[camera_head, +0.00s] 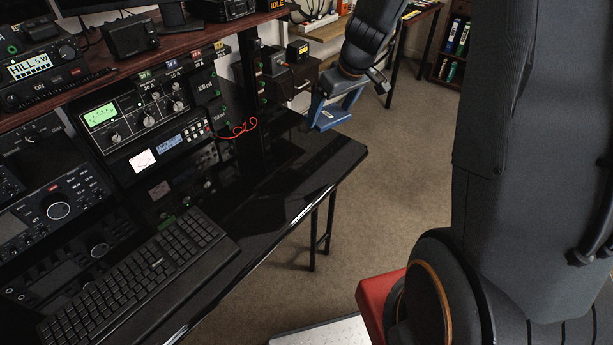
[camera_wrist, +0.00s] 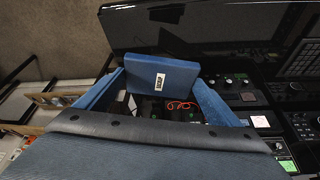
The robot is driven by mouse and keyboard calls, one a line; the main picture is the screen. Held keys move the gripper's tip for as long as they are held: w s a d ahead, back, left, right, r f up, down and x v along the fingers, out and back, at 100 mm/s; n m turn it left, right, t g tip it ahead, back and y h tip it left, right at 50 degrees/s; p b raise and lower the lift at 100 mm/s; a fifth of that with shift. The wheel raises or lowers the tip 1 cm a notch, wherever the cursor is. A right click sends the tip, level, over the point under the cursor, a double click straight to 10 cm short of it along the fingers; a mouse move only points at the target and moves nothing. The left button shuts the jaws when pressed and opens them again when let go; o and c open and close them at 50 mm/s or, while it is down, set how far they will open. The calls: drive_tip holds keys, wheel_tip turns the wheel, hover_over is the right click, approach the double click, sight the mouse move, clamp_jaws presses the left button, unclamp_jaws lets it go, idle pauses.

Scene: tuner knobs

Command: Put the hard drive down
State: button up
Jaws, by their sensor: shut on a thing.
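The hard drive is a flat blue box with a small white label. In the wrist view the hard drive (camera_wrist: 178,72) sits across the tips of my gripper (camera_wrist: 160,84), between its two blue fingers. In the head view my gripper (camera_head: 335,102) is near the right end of the glossy black desk (camera_head: 300,172), shut on the hard drive (camera_head: 331,119). The drive appears just above or at the desk's far edge; I cannot tell whether it touches the surface.
A black keyboard (camera_head: 140,272) lies at the desk's front left. Radio units with knobs (camera_head: 140,108) stand along the left, with a red cable (camera_head: 238,128) loose near them. The desk's right part is bare. A red object (camera_head: 378,300) is at the lower right.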

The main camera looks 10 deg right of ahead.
drive_tip(key=a+f+n+b, duration=0.1)
drive_tip(key=f+b, duration=0.1)
drive_tip(key=f, duration=0.3)
drive_tip(key=w+a+f+n+b, duration=0.1)
drive_tip(key=a+f, duration=0.1)
drive_tip(key=f, duration=0.4)
drive_tip(key=w+a+f+y+b, duration=0.1)
drive_tip(key=f+b, duration=0.1)
drive_tip(key=f, duration=0.3)
drive_tip(key=shift+w+a+f+n+b, duration=0.1)
drive_tip(key=shift+a+f+n+b, duration=0.1)
drive_tip(key=shift+f+n+b, duration=0.15)
drive_tip(key=o, duration=0.8)
drive_tip(key=shift+c, duration=0.2)
drive_tip(key=shift+o, duration=1.3)
drive_tip(key=shift+r, duration=0.15)
